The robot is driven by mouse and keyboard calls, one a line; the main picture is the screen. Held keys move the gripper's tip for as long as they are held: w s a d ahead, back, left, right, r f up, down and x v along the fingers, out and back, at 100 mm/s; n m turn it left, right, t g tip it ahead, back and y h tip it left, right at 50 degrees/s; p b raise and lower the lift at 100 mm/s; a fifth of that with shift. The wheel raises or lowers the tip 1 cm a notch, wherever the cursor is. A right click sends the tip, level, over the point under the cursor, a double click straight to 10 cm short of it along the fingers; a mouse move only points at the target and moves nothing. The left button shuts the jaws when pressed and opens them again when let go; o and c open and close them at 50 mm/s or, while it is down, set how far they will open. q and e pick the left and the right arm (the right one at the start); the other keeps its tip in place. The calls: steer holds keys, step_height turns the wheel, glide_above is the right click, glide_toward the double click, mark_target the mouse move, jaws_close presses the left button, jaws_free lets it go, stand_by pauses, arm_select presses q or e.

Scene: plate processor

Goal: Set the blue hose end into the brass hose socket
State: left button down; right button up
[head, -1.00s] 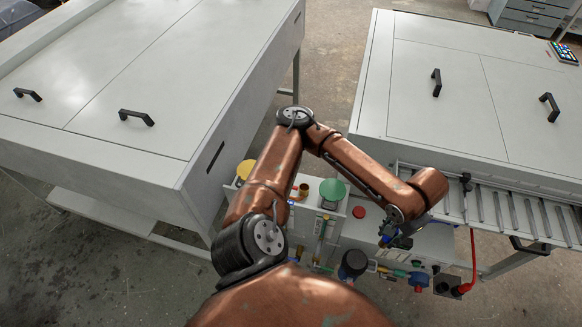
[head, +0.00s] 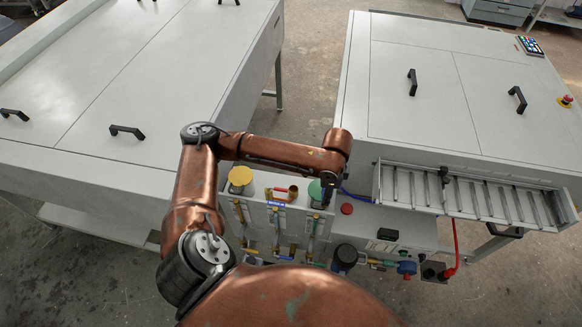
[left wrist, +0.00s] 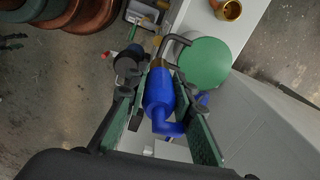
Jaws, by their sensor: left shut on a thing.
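My left gripper (head: 328,190) is over the panel beside the green round cap (head: 314,190) in the head view. In the left wrist view, its two green-padded fingers (left wrist: 163,85) are shut on the blue hose end (left wrist: 158,93), which has a brass-coloured tip. A stretch of blue hose (head: 357,196) trails right of the gripper in the head view. A brass cup-like fitting, seemingly the brass hose socket (head: 292,192), stands left of the green cap. It also shows at the top of the left wrist view (left wrist: 229,10), apart from the hose end. My right gripper is not in view.
A yellow round cap (head: 240,176) stands left of the brass fitting. Brass and coloured valves line the panel front, with a black round part (head: 345,256) and a red hose (head: 454,245) to the right. Large white cabinets (head: 110,90) flank the panel.

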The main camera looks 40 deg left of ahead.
arm_select(q)
steer(key=w+a+f+m+p, duration=0.1)
steer(key=w+a+m+p, duration=0.2)
steer(key=a+m+p, duration=0.6)
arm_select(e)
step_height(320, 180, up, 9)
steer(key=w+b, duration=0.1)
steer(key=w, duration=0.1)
arm_select(q)
steer(key=a+f+m+b, duration=0.4)
steer(key=a+f+m, duration=0.3)
steer(key=m, duration=0.3)
steer(key=shift+a+f+b, duration=0.2)
steer(key=shift+f+b, duration=0.2)
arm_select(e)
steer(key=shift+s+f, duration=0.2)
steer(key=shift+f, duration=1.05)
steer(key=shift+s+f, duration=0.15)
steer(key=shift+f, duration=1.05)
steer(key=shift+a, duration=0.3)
arm_select(q)
steer(key=shift+r, duration=0.1)
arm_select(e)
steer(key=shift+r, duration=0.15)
arm_select(q)
steer(key=shift+w+p, duration=0.1)
steer(key=shift+p, duration=0.35)
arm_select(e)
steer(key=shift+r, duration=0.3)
